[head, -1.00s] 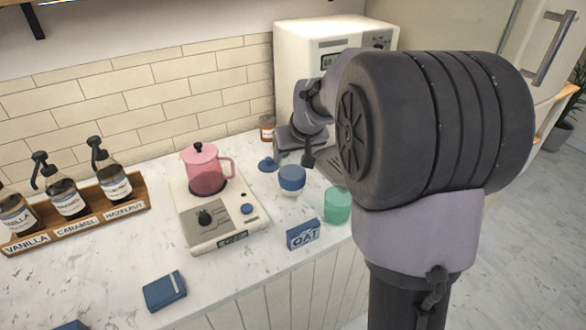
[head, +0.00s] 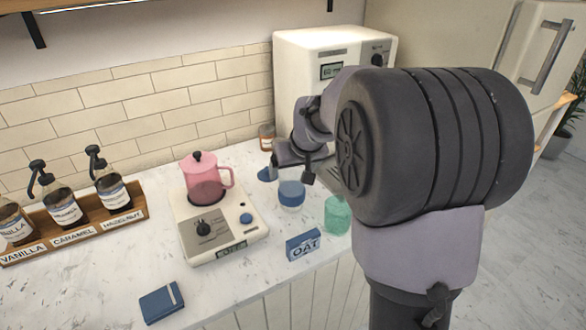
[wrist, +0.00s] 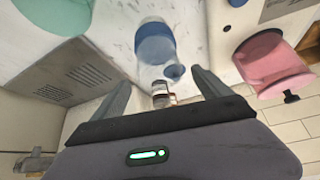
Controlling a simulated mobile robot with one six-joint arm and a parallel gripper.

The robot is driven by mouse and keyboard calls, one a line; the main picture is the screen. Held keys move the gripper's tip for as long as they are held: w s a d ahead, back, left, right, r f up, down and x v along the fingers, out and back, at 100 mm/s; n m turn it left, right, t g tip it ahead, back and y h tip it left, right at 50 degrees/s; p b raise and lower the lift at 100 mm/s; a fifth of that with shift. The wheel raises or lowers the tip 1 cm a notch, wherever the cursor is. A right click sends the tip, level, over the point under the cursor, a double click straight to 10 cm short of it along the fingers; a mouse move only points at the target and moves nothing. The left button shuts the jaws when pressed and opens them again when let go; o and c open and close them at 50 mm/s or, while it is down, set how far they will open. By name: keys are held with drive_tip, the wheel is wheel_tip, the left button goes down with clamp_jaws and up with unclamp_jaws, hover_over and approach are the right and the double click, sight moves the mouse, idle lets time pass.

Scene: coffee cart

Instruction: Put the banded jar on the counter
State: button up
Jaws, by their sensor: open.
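A pale cup-shaped jar with a blue band (head: 291,196), which looks like the banded jar, stands upright on the marble counter (head: 110,275). It also shows in the wrist view (wrist: 155,46), beyond the fingertips. My gripper (head: 291,170) is open and empty, just behind and above the jar in the head view. In the wrist view my gripper's fingers (wrist: 160,80) are apart, with nothing held between them. My arm hides part of the counter at the right.
A pink pot (head: 207,180) sits on a white scale-like device (head: 215,241) to the left. A green cup (head: 338,214) and blue OAT box (head: 303,245) stand near the front edge. A small labelled jar (head: 266,138) is by the wall.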

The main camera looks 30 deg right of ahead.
drive_tip(key=a+p+v, duration=0.1)
drive_tip(key=p+v, duration=0.2)
drive_tip(key=v, duration=0.9)
drive_tip(key=s+a+m+y, duration=0.1)
drive_tip(key=s+a, duration=0.8)
drive_tip(key=s, duration=0.3)
drive_tip(key=s+a+f+m+y, duration=0.1)
drive_tip(key=s+a+y, duration=0.1)
drive_tip(key=s+a, duration=0.7)
drive_tip(key=s, duration=0.2)
drive_tip(key=shift+s+f+g, duration=0.3)
drive_tip(key=shift+s, duration=0.1)
